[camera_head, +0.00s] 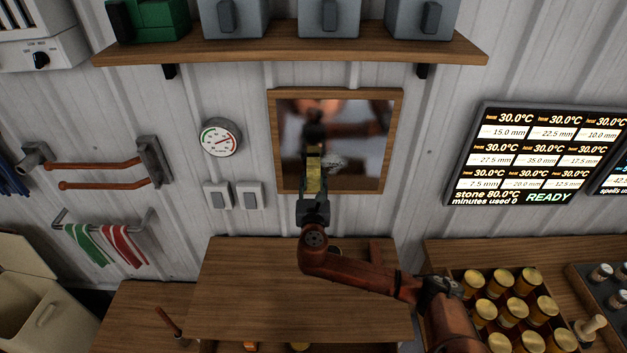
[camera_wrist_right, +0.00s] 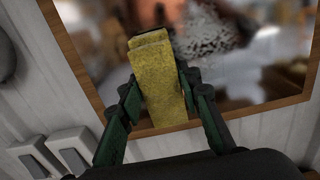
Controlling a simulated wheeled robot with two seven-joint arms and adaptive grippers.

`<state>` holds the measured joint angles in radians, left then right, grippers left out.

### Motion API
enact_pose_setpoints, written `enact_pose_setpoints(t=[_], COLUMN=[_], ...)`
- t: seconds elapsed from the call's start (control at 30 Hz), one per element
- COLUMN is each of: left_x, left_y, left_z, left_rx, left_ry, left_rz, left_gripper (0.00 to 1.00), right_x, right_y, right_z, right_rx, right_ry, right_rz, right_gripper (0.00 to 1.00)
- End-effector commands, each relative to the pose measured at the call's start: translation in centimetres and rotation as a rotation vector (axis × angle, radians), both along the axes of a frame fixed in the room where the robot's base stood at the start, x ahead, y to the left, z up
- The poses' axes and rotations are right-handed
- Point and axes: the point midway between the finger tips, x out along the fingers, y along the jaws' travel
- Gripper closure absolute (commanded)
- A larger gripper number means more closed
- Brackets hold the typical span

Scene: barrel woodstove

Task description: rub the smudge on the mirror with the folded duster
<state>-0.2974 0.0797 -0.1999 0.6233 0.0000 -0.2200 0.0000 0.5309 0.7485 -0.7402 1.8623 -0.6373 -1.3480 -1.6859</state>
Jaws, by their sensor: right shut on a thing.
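The mirror (camera_head: 363,171) hangs on the wall in a wooden frame and reflects my arm. The smudge (camera_head: 334,163) is a pale greyish patch just right of the duster; it also shows in the right wrist view (camera_wrist_right: 204,36), at the top. My right gripper (camera_head: 314,189) is shut on the folded yellow duster (camera_wrist_right: 161,82), which points up in front of the mirror's lower middle. The duster's tip lies left of the smudge in the right wrist view. I cannot tell whether it touches the glass. My left gripper is not in view.
Two light switches (camera_head: 233,196) and a round gauge (camera_head: 221,137) are on the wall left of the mirror. A shelf (camera_head: 285,48) with boxes runs above. A wooden counter (camera_head: 270,290) below is mostly bare, with a tray of jars (camera_head: 507,305) at right.

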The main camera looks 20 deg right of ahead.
Motion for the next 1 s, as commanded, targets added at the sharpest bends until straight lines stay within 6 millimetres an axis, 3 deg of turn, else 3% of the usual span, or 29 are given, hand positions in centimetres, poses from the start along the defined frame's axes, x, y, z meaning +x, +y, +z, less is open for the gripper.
enact_pose_setpoints(t=[0.67, 1.0], left_x=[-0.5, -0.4], left_y=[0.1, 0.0], left_z=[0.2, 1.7], left_rx=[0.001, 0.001], left_ry=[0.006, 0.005], left_rz=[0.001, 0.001], left_gripper=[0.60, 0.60], right_x=[0.7, -0.4], right_y=[-0.7, -3.0], right_z=[0.1, 0.2], right_rx=[0.000, -0.001], right_ry=[0.000, 0.002], right_rz=[-0.001, -0.001], right_gripper=[0.88, 0.88])
